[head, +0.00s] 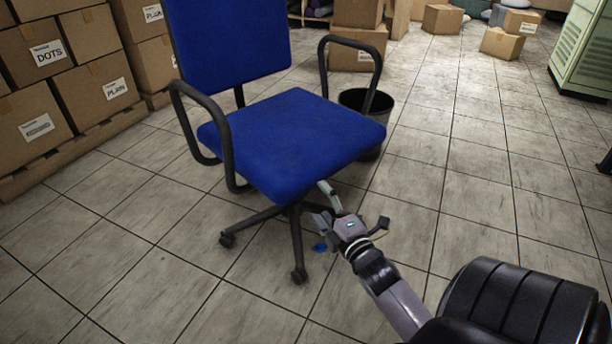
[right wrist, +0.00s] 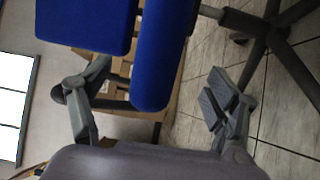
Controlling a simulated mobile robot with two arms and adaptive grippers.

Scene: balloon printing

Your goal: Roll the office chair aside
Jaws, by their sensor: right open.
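The office chair (head: 290,140) has a blue seat and back, black armrests and a dark legged base. It stands upright on the tiled floor in the middle of the head view. My right gripper (head: 323,203) is low at the near right side of the chair, just under the seat's front edge. In the right wrist view the blue seat (right wrist: 160,60) shows between the widely spread fingers of the gripper (right wrist: 150,98). I cannot tell whether a finger touches the chair. My left gripper is out of view.
A black bin (head: 380,105) stands right behind the seat. Cardboard boxes (head: 75,70) are stacked on a pallet at the left, and more boxes (head: 500,43) lie at the back. A pale green cabinet (head: 585,50) is at the right. The floor (head: 470,160) right of the chair is clear.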

